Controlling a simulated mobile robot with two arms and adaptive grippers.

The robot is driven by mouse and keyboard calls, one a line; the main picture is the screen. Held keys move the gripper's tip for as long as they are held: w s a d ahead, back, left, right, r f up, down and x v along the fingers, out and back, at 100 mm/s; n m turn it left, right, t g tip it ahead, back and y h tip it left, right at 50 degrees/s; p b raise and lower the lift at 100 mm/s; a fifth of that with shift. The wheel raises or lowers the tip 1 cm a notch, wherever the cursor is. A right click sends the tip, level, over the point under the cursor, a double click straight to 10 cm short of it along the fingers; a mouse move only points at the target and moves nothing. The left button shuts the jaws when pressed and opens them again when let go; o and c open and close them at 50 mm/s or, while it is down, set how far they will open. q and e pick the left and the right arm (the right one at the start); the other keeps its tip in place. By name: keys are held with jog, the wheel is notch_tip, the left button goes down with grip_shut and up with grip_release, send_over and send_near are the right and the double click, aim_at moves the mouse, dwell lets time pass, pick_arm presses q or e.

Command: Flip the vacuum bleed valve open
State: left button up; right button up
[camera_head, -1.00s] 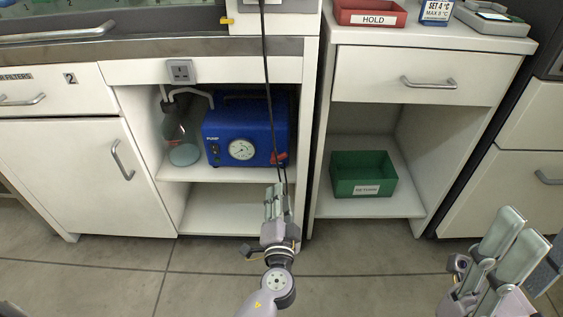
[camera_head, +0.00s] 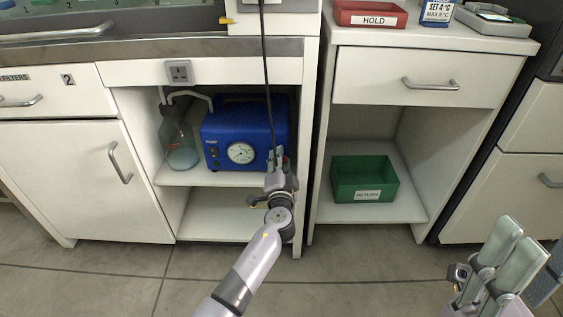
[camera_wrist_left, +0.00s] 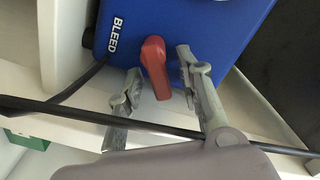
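The blue pump (camera_head: 240,118) with its round gauge (camera_head: 241,153) stands on the upper shelf of the open cabinet. In the left wrist view a red lever (camera_wrist_left: 155,66), the bleed valve, sticks out of the pump's blue face (camera_wrist_left: 185,22) beside the white word BLEED. My left gripper (camera_head: 276,158) is at the pump's lower right corner and covers the lever in the head view. In the wrist view the left gripper (camera_wrist_left: 160,85) is open, one finger on each side of the lever, with gaps showing. My right gripper (camera_head: 507,255) is open and empty at lower right.
A dark cable (camera_head: 266,75) hangs in front of the pump and crosses the wrist view. A glass bottle (camera_head: 180,148) with tubing stands left of the pump. A green RETURN bin (camera_head: 345,182) sits in the right cabinet. The lower left shelf is empty.

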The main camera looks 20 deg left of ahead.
pick_arm(q)
jog(key=shift+c, duration=0.5)
grip_shut()
